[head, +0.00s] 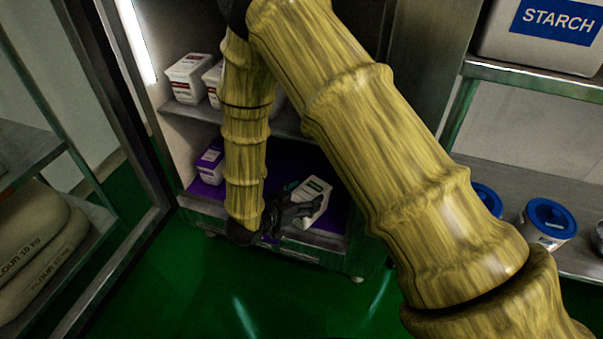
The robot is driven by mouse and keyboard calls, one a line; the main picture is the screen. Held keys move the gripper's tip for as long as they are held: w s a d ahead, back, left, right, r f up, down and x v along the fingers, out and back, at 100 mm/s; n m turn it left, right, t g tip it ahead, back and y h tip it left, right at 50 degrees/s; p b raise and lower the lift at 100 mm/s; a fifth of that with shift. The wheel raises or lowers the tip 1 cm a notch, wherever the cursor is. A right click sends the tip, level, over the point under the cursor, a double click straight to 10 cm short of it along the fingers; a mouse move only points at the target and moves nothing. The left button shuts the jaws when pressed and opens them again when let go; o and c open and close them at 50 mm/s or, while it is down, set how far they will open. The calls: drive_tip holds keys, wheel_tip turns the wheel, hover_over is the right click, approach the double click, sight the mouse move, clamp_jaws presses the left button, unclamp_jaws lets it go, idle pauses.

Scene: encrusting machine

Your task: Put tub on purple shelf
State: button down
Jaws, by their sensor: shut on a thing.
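My gripper (293,212) is at the low purple shelf (336,222) inside a lit cabinet. It is shut on a white tub (313,195) with a dark green label. The tub is tilted and sits over the right part of the purple shelf. I cannot tell whether its base touches the shelf. Another white tub with a purple label (211,162) stands at the left end of the purple shelf. My arm hides the middle of this shelf.
White tubs with red labels (190,78) stand on the shelf above. The cabinet's left frame (118,110) is close by. At right, a rack holds blue-lidded containers (548,220) and a starch bin (545,38). Sacks (40,255) lie on the left rack. Green floor (240,300) is clear in front.

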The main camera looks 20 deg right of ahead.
drive_tip(key=w+d+f+b, duration=0.1)
drive_tip(key=w+f+b, duration=0.1)
drive_tip(key=w, duration=0.3)
drive_tip(key=w+d+f+b, duration=0.2)
drive_tip(key=w+b, duration=0.1)
drive_tip(key=w, duration=0.3)
drive_tip(key=shift+w+d+f+b, duration=0.15)
drive_tip(key=shift+w+f+b, duration=0.15)
drive_tip(key=shift+b, duration=0.1)
drive_tip(key=shift+c, duration=0.3)
unclamp_jaws()
